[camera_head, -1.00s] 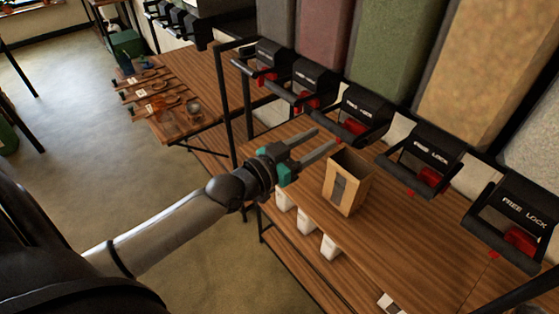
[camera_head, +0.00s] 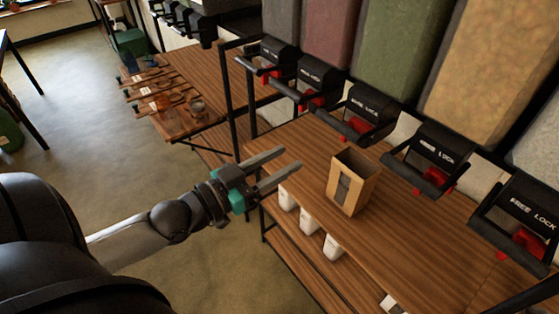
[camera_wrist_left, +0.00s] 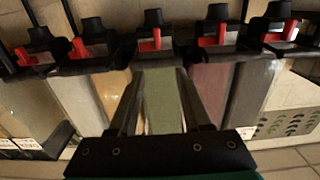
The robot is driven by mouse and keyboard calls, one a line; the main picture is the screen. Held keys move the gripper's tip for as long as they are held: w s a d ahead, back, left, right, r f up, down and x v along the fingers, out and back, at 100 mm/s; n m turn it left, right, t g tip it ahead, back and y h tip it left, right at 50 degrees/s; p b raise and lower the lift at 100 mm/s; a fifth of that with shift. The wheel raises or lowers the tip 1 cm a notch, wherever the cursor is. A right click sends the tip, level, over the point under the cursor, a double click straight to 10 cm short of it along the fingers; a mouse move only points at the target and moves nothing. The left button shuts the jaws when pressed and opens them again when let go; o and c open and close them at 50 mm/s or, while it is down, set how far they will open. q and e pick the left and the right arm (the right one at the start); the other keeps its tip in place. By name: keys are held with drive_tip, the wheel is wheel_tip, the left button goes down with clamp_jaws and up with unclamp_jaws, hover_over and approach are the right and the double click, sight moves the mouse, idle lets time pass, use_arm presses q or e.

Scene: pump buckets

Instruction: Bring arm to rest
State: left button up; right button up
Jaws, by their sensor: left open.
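My left arm reaches in from the left in the head view. Its gripper (camera_head: 289,164) is open and empty, with the two fingers apart over the left edge of the wooden counter. It also shows in the left wrist view (camera_wrist_left: 158,80), with nothing between the fingers. A brown open-topped paper bag (camera_head: 350,184) with a dark window stands upright on the counter, to the right of the fingertips and apart from them. My right gripper is not in view.
Black dispensers with red parts, such as this one (camera_head: 425,160), line the back of the counter (camera_head: 400,235) under tall coloured bins (camera_head: 390,65). White containers (camera_head: 310,221) stand on a lower shelf. A side table (camera_head: 185,100) holds scoops and jars. Open floor (camera_head: 90,110) lies left.

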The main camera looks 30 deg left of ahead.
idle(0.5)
use_arm(q)
drive_tip(key=s+a+f+n+g+y+b, duration=0.1)
drive_tip(key=s+a+f+g+y+b, duration=0.15)
drive_tip(key=f, duration=0.95)
drive_tip(key=s+a+f+n+g+y+b, duration=0.1)
drive_tip(key=s+a+f+g+y+b, duration=0.15)
drive_tip(key=f, duration=0.95)
drive_tip(key=s+a+f+n+g+y+b, duration=0.1)
drive_tip(key=a+f+b, duration=0.15)
drive_tip(key=f, duration=1.05)
drive_tip(key=s+d+f+g+b, duration=0.2)
drive_tip(key=s+f+g, duration=0.1)
drive_tip(key=s+f, duration=0.55)
drive_tip(key=s+d+f+g+b, duration=0.25)
drive_tip(key=s+f, duration=0.25)
drive_tip(key=f, duration=0.7)
drive_tip(key=s+d+f+g+b, duration=0.1)
drive_tip(key=s+d+f+g, duration=0.1)
drive_tip(key=s, duration=0.4)
drive_tip(key=s+d+f+m+g+b, duration=0.1)
drive_tip(key=s+d+f+g, duration=0.1)
drive_tip(key=s+d+f, duration=0.2)
drive_tip(key=s+f, duration=0.3)
drive_tip(key=shift+s+d+b, duration=0.15)
drive_tip(key=shift+d+b, duration=0.2)
